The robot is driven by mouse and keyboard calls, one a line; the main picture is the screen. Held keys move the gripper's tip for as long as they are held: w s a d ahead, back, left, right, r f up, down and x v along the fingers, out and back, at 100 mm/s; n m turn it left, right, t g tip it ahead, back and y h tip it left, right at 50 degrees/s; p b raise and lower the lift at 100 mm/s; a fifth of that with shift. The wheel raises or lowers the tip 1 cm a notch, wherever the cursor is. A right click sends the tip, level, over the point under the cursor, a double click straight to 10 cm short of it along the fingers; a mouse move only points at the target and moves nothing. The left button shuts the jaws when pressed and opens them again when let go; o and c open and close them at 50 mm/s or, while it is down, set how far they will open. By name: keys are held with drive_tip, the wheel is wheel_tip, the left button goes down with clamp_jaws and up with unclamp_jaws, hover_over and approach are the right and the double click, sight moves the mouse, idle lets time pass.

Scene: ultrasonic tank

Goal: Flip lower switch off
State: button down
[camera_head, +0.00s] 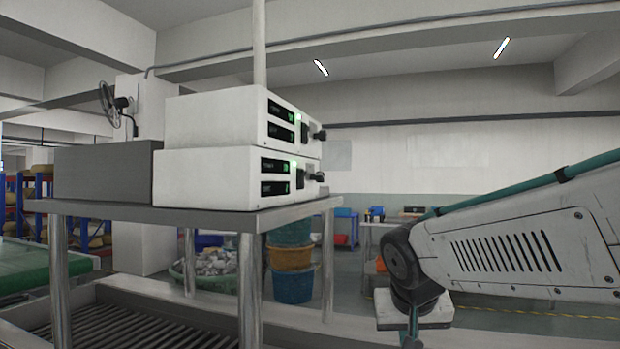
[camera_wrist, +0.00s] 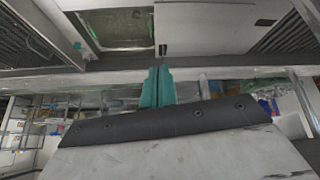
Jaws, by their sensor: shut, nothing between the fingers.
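Two white control boxes are stacked on a metal table in the head view. The lower box (camera_head: 210,178) has two dark displays with green digits, a lit green spot, and a dark lower switch (camera_head: 308,171) on its front face; whether it is up or down is too small to tell. The upper box (camera_head: 215,115) has a similar face and a dark switch (camera_head: 304,131). My gripper has teal fingers (camera_wrist: 157,88), pressed together and empty in the wrist view. In the head view my wrist hangs to the right of the boxes, well apart from them, and the fingertips are cut off below.
The metal table (camera_head: 185,215) carries the boxes and a grey block (camera_head: 105,172). Stacked buckets (camera_head: 292,255) stand behind it. The wrist view shows an open tank (camera_wrist: 118,28) with greenish contents beside a white panel (camera_wrist: 205,25). Open space lies between the boxes and my arm.

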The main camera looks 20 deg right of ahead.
drive_tip(key=w+d+r+m+t+h, duration=0.1)
drive_tip(key=w+d+r+m+t, duration=0.3)
drive_tip(key=w+r, duration=0.4)
drive_tip(key=w+d+r+m+t+h, duration=0.1)
drive_tip(key=w+d+r+m+t, duration=0.25)
drive_tip(key=w+r, duration=0.45)
drive_tip(key=w+a+r+m+t+y, duration=0.3)
drive_tip(key=a+r+m+t+y, duration=0.2)
drive_tip(key=r, duration=0.5)
drive_tip(key=shift+w+a+r+t+y, duration=0.15)
drive_tip(key=shift+w+a+t+y, duration=0.25)
drive_tip(key=shift+a+t, duration=0.5)
drive_tip(key=shift+a, duration=0.15)
approach(303, 179)
drive_tip(key=w+d+r, duration=0.1)
drive_tip(key=w+d, duration=0.3)
drive_tip(key=shift+w+a+r, duration=0.2)
drive_tip(key=shift+w+a, duration=0.4)
drive_tip(key=shift+w, duration=0.15)
drive_tip(key=shift+w+a+r, duration=0.2)
drive_tip(key=shift+w+a, duration=0.45)
drive_tip(key=shift+w, duration=0.05)
